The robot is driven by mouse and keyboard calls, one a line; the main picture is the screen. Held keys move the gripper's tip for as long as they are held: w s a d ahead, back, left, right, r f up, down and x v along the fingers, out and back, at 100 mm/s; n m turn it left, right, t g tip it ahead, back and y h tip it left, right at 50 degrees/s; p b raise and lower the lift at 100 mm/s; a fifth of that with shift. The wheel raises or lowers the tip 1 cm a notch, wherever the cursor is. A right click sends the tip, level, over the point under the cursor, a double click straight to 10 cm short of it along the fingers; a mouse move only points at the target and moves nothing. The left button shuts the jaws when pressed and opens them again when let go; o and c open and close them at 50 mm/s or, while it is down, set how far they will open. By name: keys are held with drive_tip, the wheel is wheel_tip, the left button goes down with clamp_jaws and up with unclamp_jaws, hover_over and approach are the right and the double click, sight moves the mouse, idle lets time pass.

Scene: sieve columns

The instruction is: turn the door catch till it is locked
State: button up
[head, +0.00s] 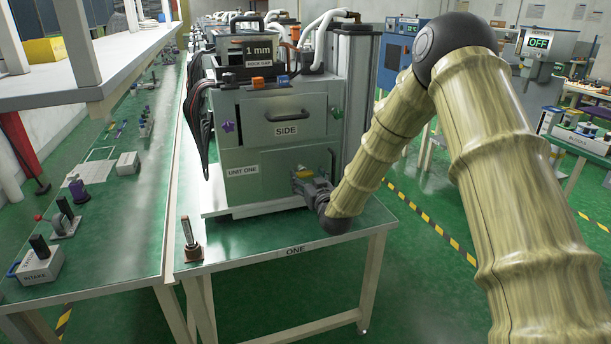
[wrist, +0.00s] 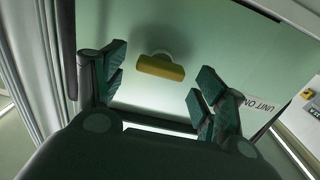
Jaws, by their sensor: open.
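The door catch (wrist: 160,67) is a short yellow bar on a round base on the pale green door (wrist: 230,45) of the cabinet labelled UNIT ONE (head: 245,185). In the wrist view the bar lies nearly crosswise, slightly tilted. My gripper (wrist: 161,88) is open, with one dark green finger at each side of the picture and the catch between and just beyond them. The fingers look apart from the bar. In the head view my gripper (head: 306,182) is close in front of the lower right of the cabinet front, and it hides most or all of the catch.
A drawer front labelled SIDE (head: 286,130) with a dark handle is above the door. A purple knob (head: 228,127) and a green knob (head: 337,113) flank it. A small stand (head: 192,247) is at the table's left front corner. The table front (head: 300,230) is mostly clear.

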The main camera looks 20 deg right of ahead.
drive_tip(key=shift+w, duration=0.85)
drive_tip(key=c, duration=1)
